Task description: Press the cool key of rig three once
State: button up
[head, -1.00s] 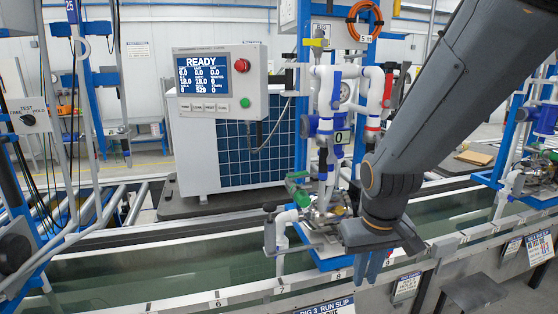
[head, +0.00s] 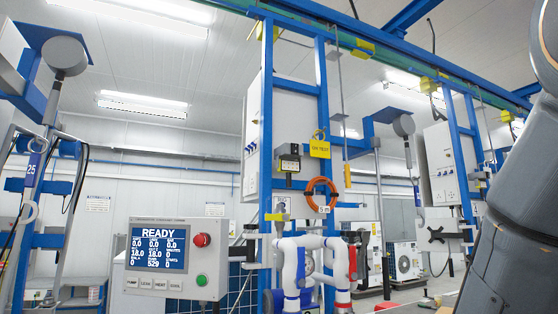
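The control panel (head: 225,240) stands at the lower left, a pale box with a blue screen (head: 158,249) that reads READY above rows of numbers. A row of small labelled keys runs under the screen. The rightmost key (head: 174,286) seems to read COOL, though the print is tiny. A red button (head: 201,240) and a green button (head: 201,280) sit on the panel's right side. My gripper is out of view; only part of my arm shows at the right edge, well apart from the panel.
A blue frame (head: 266,130) rises right of the panel, with a yellow ON TEST tag (head: 320,149) and an orange hose coil (head: 321,194). White pipes (head: 289,262) stand below it. Outdoor units (head: 405,261) stand behind.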

aim_at(176, 285)
jog(key=z, duration=2.45)
jog(key=k, duration=1.65)
jog(key=u, duration=2.35)
